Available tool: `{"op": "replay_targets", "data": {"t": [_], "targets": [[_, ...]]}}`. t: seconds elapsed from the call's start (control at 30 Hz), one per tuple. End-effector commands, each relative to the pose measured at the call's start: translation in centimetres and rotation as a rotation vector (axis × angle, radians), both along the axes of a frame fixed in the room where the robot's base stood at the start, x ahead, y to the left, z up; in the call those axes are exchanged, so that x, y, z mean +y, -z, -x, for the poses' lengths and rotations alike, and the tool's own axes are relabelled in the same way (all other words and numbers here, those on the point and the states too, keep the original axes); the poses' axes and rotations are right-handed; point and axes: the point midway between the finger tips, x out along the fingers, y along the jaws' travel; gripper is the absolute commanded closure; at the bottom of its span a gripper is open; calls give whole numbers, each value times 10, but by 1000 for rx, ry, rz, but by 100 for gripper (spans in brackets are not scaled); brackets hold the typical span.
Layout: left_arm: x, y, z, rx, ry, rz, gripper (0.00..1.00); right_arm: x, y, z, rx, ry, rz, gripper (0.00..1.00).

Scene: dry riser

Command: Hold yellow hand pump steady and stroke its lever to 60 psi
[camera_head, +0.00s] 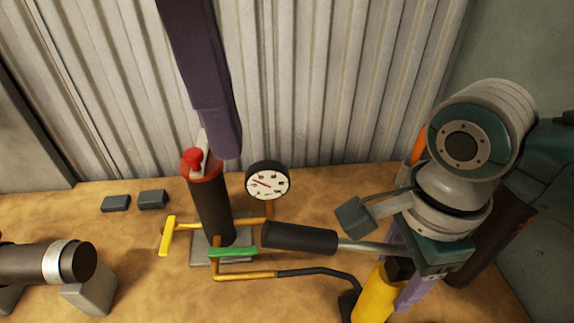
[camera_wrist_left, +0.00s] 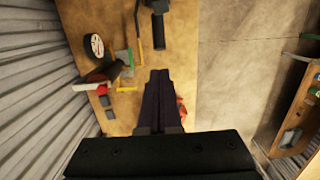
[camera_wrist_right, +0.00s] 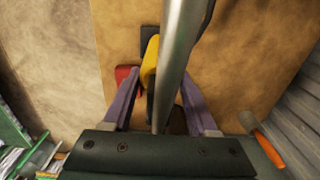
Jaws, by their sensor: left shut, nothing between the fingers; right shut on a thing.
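The yellow hand pump (camera_head: 374,296) stands at the lower right of the head view. My right gripper (camera_head: 402,272) is shut on its yellow body, which also shows between the purple fingers in the right wrist view (camera_wrist_right: 150,62). The pump's lever, a steel rod with a black grip (camera_head: 300,238), reaches out to the left, nearly level. My left gripper (camera_head: 229,152) is shut and empty, high above the bench, clear of the lever. Its closed fingertips show in the left wrist view (camera_wrist_left: 160,76). The round gauge (camera_head: 267,182) has a red needle; its figures are too small to read.
A dark riser pipe with a red cap (camera_head: 205,166) stands left of the gauge. A green handle (camera_head: 232,252) and a yellow handle (camera_head: 167,236) sit at its base. Two dark blocks (camera_head: 152,199) lie behind left. A dark cylinder (camera_head: 45,264) rests at the left. Corrugated wall closes the back.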

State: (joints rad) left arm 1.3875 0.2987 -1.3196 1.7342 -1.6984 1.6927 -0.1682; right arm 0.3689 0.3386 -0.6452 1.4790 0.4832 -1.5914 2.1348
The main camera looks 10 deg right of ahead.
Motion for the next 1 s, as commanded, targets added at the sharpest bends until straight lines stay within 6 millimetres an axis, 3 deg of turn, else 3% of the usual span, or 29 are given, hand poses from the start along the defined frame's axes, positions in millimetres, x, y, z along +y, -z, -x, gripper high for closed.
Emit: {"op": "replay_targets", "data": {"t": [0.13,0.4,0.77,1.0], "targets": [[-3,2,0,1,1,0,100,0,0,0,0,0,2,100],[-35,16,1,1,1,0,100,0,0,0,0,0,2,100],[-36,19,0,1,-1,1,100,0,0,0,0,0,2,100],[-38,43,1,3,0,0,100,0,0,0,0,0,2,100]]}}
